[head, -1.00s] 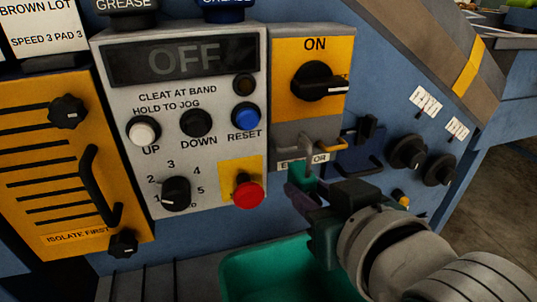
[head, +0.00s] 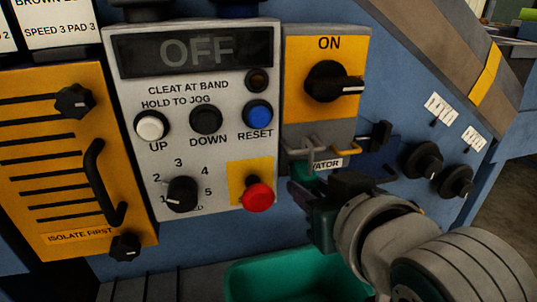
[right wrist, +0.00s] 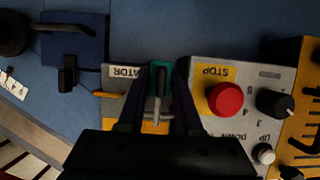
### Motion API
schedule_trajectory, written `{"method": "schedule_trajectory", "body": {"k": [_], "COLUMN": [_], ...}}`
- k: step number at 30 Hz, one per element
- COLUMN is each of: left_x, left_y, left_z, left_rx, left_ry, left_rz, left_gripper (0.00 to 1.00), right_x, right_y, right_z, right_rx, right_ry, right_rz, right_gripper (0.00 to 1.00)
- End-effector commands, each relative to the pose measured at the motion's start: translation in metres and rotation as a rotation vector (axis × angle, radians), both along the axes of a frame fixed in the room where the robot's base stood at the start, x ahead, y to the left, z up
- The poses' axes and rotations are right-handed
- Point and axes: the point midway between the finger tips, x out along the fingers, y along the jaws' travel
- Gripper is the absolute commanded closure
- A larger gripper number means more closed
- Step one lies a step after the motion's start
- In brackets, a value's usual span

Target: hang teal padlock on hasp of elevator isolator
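The teal padlock (right wrist: 155,72) is between the two fingers of my right gripper in the right wrist view, its grey shackle (right wrist: 158,88) pointing at the panel. In the head view a sliver of the teal body (head: 307,174) shows at the fingertips of my right gripper (head: 303,192), just under the isolator. The elevator isolator (head: 297,80) is a yellow plate with a black knob, under the word ON. Its yellow hasp (head: 328,151) sticks out below, close to the shackle. I cannot tell whether the shackle passes through it. My left gripper is not in view.
A grey control box (head: 225,185) with buttons and a red stop button (head: 257,196) stands left of the isolator. A dark blue plate with a black lever (head: 379,136) is just right of the hasp. A green bin (head: 270,280) is below.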

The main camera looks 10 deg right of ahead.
Motion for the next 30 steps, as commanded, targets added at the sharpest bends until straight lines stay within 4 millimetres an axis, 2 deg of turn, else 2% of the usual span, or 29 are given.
{"method": "schedule_trajectory", "body": {"k": [1, 8, 19, 23, 30], "left_x": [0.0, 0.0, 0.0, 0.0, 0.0], "left_y": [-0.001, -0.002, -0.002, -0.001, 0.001], "left_z": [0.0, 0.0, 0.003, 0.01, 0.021], "left_rx": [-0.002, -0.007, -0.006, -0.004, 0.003], "left_ry": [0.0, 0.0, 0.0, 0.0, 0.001], "left_rz": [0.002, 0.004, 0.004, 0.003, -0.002], "left_gripper": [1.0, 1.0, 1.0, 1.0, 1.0], "right_x": [0.0, 0.0, -0.006, -0.024, -0.067], "right_y": [0.0, 0.0, 0.0, -0.001, -0.003], "right_z": [0.0, 0.0, 0.002, 0.011, 0.028], "right_rx": [0.0, 0.0, 0.0, 0.0, 0.0], "right_ry": [0.0, 0.001, 0.004, 0.004, 0.004], "right_rz": [0.0, 0.0, 0.001, 0.001, -0.001], "right_gripper": [0.59, 0.33, 0.33, 0.33, 0.33]}}
